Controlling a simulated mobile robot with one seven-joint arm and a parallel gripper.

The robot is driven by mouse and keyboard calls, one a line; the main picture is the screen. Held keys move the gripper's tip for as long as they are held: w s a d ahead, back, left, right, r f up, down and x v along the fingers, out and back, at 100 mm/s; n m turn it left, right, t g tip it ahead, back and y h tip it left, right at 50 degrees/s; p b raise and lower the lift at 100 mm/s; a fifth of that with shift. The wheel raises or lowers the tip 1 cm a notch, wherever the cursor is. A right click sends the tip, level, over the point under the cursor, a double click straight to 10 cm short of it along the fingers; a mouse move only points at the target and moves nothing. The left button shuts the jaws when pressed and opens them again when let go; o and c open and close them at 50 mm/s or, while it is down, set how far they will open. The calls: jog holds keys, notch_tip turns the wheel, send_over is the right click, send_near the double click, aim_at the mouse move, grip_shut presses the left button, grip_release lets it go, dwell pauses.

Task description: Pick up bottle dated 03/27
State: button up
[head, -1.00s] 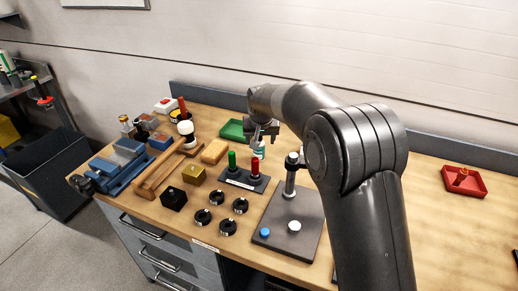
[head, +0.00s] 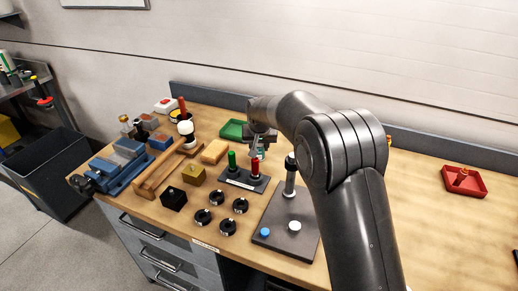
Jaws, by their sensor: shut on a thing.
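My gripper (head: 260,147) is at the back middle of the bench, in front of the green tray and behind the red peg. It is shut on a small bottle, of which only a pale and teal patch shows between the fingers. The bottle's label and date cannot be read from here. My arm covers the bench to the right of the gripper.
A green tray (head: 231,130) lies behind. A stand with a green peg and a red peg (head: 255,166) is just in front. A dark plate with a post (head: 289,231) stands front right. A red tray (head: 463,182) is far right, with clear bench before it.

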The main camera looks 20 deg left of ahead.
jog(key=shift+c, duration=1.1)
jog(key=shift+r, duration=0.1)
